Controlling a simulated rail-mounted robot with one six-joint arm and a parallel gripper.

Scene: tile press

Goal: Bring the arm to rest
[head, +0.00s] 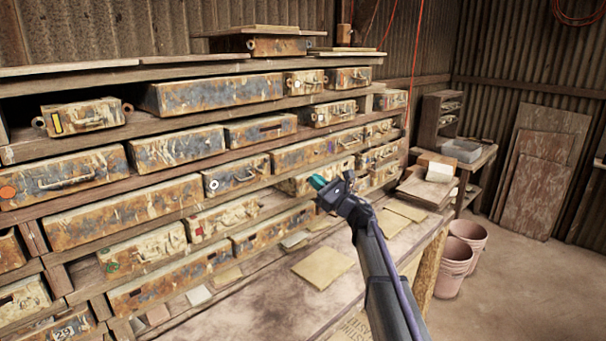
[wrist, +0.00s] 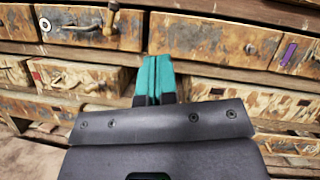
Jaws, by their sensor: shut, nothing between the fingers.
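My gripper (head: 317,182) has teal fingers and sits at the end of my dark arm, in front of the middle of the drawer rack (head: 160,210). In the wrist view my gripper (wrist: 155,62) points at the drawers, with its two teal fingers pressed together and nothing between them. I cannot tell how far the fingertips are from the drawer faces.
A wooden bench (head: 250,318) runs below the rack with flat tan sheets (head: 322,267) on it. Pink buckets (head: 455,265) stand on the floor at the right. A grey bin (head: 462,150) sits on a back table. Boards (head: 540,170) lean on the far wall.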

